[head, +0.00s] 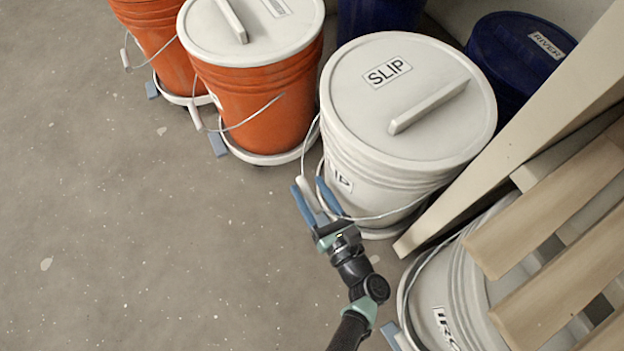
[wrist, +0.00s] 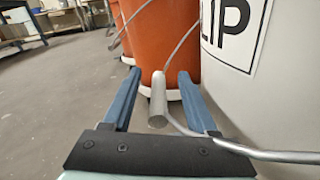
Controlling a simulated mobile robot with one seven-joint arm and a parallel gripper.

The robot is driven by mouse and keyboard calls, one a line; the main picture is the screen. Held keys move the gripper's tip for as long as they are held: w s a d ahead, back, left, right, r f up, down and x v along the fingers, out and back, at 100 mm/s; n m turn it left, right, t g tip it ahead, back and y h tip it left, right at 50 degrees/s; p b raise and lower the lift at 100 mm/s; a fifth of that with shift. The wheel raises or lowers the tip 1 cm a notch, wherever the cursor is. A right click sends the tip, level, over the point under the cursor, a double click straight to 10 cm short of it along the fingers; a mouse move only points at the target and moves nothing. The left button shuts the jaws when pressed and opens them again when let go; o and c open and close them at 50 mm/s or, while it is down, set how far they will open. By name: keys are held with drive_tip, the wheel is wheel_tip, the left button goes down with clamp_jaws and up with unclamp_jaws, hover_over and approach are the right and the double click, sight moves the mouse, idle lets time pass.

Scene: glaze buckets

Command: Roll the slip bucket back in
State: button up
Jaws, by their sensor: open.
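The slip bucket (head: 395,165) is white, with a flat lid marked SLIP (head: 388,72) and a raised bar handle (head: 430,107). It stands upright on a low pale round base (head: 380,233). Its wire bail hangs down at the front and carries a pale cylindrical grip (head: 306,192). My gripper (head: 311,190) is open at the bucket's lower left front. In the wrist view the grip (wrist: 158,104) sits between my two blue fingers (wrist: 157,85), with gaps showing on both sides. The bucket wall (wrist: 270,100) fills the right of that view.
Orange buckets (head: 252,105) on wheeled bases stand to the left. Dark blue buckets (head: 520,62) stand behind. A wooden slatted rack (head: 545,205) with a slanting post (head: 500,150) is close on the right, over another white bucket (head: 440,295). The floor at left is clear.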

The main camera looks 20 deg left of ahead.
drive_tip(key=shift+o, duration=0.3)
wheel_tip(320, 180, up, 9)
drive_tip(key=p, duration=0.6)
drive_tip(key=shift+w+d+r+p, duration=0.15)
drive_tip(key=shift+w+r+p, duration=0.05)
drive_tip(key=shift+w+p, duration=0.1)
drive_tip(key=shift+d, duration=0.1)
drive_tip(key=s+f+m, duration=0.1)
drive_tip(key=s+f, duration=0.2)
drive_tip(key=f, duration=0.3)
drive_tip(key=shift+s+a+f+g+h, duration=0.2)
drive_tip(key=shift+a+f+g+h, duration=0.1)
drive_tip(key=shift+a+f+h, duration=0.1)
drive_tip(key=shift+s+d, duration=0.1)
drive_tip(key=shift+d, duration=0.05)
drive_tip(key=shift+m, duration=0.3)
drive_tip(key=shift+f+p+v, duration=0.25)
drive_tip(key=shift+v, duration=1.55)
drive_tip(key=shift+f+p+v, duration=0.2)
drive_tip(key=shift+v, duration=1.6)
drive_tip(key=shift+c, duration=0.3)
drive_tip(key=v, duration=0.7)
drive_tip(key=shift+s+f, duration=0.4)
drive_tip(key=shift+f, duration=0.2)
